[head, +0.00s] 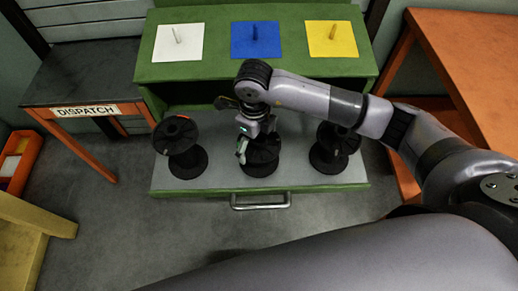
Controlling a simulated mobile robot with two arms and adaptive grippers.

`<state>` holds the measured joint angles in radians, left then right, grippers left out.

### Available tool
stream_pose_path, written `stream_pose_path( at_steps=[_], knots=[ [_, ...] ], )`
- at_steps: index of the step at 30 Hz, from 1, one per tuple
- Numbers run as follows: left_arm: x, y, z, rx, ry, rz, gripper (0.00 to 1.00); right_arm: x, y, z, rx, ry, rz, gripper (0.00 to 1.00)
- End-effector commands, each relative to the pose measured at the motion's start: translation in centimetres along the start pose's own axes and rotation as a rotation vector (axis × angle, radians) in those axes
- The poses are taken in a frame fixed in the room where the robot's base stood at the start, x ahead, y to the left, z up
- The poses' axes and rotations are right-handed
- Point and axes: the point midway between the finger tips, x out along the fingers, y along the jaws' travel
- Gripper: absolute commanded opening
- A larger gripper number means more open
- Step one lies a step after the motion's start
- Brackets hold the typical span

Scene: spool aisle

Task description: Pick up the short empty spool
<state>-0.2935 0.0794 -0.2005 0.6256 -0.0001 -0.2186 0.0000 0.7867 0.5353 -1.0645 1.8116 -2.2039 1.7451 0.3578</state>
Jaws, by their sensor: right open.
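Three black spools stand on the grey surface of a pulled-out drawer (220,178). The left spool (182,150) and the right spool (328,155) look taller, each with a wide top flange. The middle spool (262,168) looks lower, and my right arm partly covers it. My right gripper (241,152) is over the left part of the middle spool, open, with nothing seen between its fingers. I cannot tell whether it touches the spool. Whether any spool carries wire is not clear. My left gripper is not in view.
The green cabinet (160,72) carries a white (188,45), a blue (243,47) and a yellow square (345,45), each with a peg. A dark table with a DISPATCH sign (87,111) is at left, an orange bench (470,50) at right. The floor before the drawer is clear.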

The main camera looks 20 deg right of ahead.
Motion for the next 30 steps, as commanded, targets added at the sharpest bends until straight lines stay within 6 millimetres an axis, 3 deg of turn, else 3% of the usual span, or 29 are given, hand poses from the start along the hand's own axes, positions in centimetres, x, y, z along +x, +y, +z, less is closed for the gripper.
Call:
stream_pose_path(
  at_steps=[4, 11, 30],
  knots=[
    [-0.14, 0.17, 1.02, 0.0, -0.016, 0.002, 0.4, 1.29, -0.02, 0.03, 0.001, -0.001, 0.0, 0.93],
    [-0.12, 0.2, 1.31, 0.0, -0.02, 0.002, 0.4, 1.43, -0.03, 0.05, 0.0, -0.002, -0.001, 0.93],
    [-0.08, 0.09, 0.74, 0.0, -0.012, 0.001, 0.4, 1.52, 0.04, -0.02, 0.0, 0.001, 0.001, 0.51]
  ],
)
